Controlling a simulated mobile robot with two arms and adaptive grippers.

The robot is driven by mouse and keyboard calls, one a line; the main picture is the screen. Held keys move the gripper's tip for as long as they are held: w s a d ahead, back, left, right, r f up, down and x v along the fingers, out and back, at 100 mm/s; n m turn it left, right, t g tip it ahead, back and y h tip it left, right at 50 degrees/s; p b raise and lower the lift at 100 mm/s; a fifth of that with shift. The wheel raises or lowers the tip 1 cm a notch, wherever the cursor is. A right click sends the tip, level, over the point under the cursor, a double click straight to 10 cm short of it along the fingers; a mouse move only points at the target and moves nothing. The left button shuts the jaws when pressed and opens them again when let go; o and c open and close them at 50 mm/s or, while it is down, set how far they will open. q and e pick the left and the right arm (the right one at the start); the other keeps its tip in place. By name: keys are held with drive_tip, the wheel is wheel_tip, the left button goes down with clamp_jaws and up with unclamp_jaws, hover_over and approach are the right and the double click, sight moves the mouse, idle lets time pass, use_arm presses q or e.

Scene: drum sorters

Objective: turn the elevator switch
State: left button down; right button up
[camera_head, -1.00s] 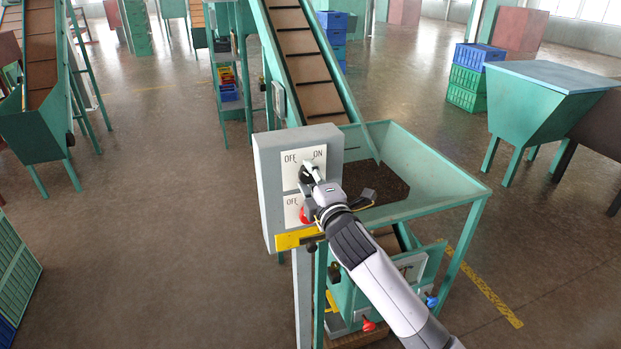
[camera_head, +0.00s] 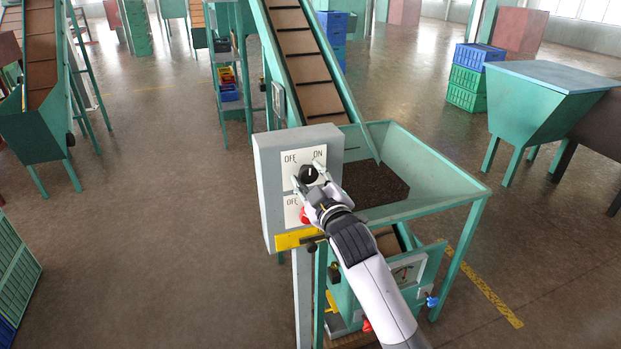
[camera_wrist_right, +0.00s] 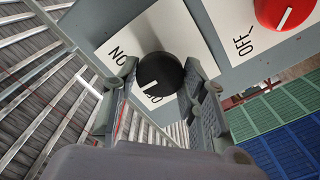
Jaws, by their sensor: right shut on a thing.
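The elevator switch is a black round knob (camera_head: 309,174) on the upper white OFF/ON plate (camera_head: 318,155) of a grey box (camera_head: 267,195). My right gripper (camera_head: 309,181) reaches it from the lower right, with a finger at either side of the knob. In the right wrist view the knob (camera_wrist_right: 160,74) sits between the two fingers (camera_wrist_right: 160,92), which are shut on it. Its white mark lies close to the OFF lettering there, which the knob partly covers. My left gripper is not in view.
A red knob (camera_wrist_right: 284,12) is on the lower plate, close to my gripper. A yellow strip (camera_head: 294,239) crosses the box's foot. A green hopper (camera_head: 440,170) and conveyor (camera_head: 303,62) stand behind. Open floor (camera_head: 170,210) lies to the left.

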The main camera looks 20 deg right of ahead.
drive_tip(key=m, duration=0.4)
drive_tip(key=shift+f+m, duration=0.1)
drive_tip(key=shift+m, duration=2.2)
drive_tip(key=o, duration=1.2)
drive_tip(key=shift+c, duration=0.2)
drive_tip(key=s, duration=1.2)
drive_tip(key=shift+d, duration=0.2)
